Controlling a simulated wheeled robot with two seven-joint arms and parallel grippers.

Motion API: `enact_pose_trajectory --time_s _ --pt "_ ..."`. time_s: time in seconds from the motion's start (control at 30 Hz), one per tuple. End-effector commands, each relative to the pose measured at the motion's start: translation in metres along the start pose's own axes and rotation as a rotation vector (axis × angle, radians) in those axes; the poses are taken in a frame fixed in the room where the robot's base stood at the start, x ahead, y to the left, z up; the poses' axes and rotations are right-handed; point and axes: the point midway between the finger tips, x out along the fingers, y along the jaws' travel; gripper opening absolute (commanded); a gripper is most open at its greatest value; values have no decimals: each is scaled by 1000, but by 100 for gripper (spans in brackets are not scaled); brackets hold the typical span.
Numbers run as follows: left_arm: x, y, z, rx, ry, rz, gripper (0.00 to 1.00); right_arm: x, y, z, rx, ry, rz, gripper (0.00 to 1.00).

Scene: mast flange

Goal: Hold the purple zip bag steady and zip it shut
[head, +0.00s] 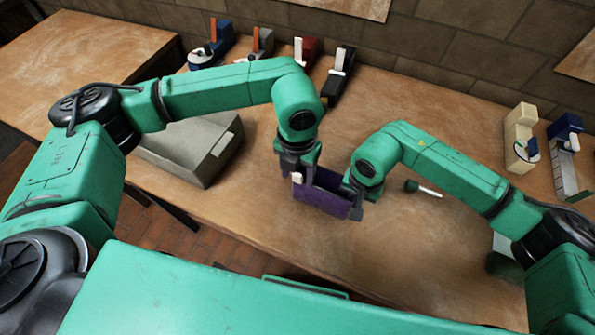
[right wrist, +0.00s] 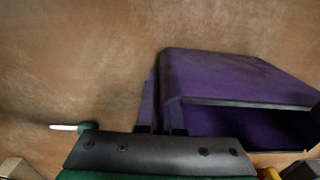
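The purple zip bag (head: 322,196) is on the table in front of me, box-shaped, with its top standing open in the head view. In the right wrist view the bag (right wrist: 235,75) shows a dark strip along its open edge. My left gripper (head: 291,172) points down at the bag's left end, beside a small white piece (head: 297,178). My right gripper (head: 354,207) is at the bag's right end. In the right wrist view its dark fingertips (right wrist: 161,130) are against or beside a narrow purple part of the bag. Whether either gripper grips the bag is hidden.
A grey open bin (head: 190,150) stands to the left, behind my left arm. A green-and-white marker-like item (head: 424,188) lies right of the bag. The table's front middle is clear.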

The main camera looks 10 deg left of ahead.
Motion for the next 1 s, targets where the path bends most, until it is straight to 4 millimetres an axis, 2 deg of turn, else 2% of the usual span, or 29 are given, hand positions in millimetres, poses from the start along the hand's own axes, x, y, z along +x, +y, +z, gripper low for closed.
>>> enact_pose_trajectory --time_s 0.03,0.13,0.17,1.0 --pt "0 0 0 0 0 0 41 0 0 0 0 0 -1 0" --pt "0 0 0 0 0 0 3 0 0 0 0 0 -1 0" --pt "0 0 0 0 0 0 0 0 0 0 0 1 -1 0" --pt "-1 0 0 0 0 -1 0 0 0 0 0 1 0 0"
